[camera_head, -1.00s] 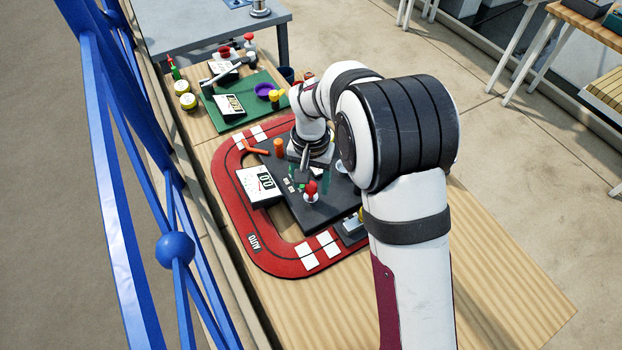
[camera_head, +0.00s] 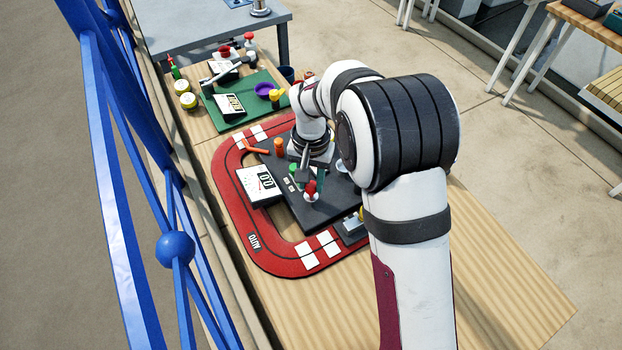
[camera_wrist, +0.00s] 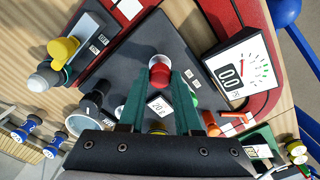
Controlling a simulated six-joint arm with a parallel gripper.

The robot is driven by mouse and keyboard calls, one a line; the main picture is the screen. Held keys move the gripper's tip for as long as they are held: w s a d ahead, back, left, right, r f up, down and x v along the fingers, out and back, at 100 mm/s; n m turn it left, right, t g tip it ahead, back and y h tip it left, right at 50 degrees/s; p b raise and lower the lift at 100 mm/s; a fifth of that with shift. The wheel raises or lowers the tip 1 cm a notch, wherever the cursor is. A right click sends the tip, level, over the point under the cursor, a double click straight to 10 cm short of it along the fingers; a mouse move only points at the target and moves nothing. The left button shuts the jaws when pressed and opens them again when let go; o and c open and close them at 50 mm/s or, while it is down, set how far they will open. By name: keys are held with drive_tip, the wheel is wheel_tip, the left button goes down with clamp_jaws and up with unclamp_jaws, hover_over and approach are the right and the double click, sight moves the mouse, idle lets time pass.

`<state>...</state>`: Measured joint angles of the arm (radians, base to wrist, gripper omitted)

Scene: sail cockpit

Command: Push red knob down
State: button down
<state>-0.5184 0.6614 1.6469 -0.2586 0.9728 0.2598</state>
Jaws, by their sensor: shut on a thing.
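The red knob (camera_head: 311,188) stands on a pale base on the dark panel (camera_head: 330,212). In the wrist view the red knob (camera_wrist: 160,75) sits between the tips of two green fingers, with a white part just beyond it. My gripper (camera_wrist: 161,78) is shut on the knob. In the head view my gripper (camera_head: 306,172) is at the knob's back left side, and its fingertips are small and partly hidden there.
A white gauge (camera_head: 258,184) stands left of the knob, and a green button (camera_head: 293,168) is behind it. A yellow-topped control (camera_head: 360,215) is at front right. A red track mat (camera_head: 275,262) surrounds the panel. Blue railings (camera_head: 175,250) run along the left.

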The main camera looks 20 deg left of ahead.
sight(311, 185)
idle(0.8)
drive_tip(key=shift+f, duration=1.2)
drive_tip(key=c, duration=0.6)
unclamp_jaws()
wheel_tip(311, 185, up, 16)
drive_tip(key=shift+f, duration=0.1)
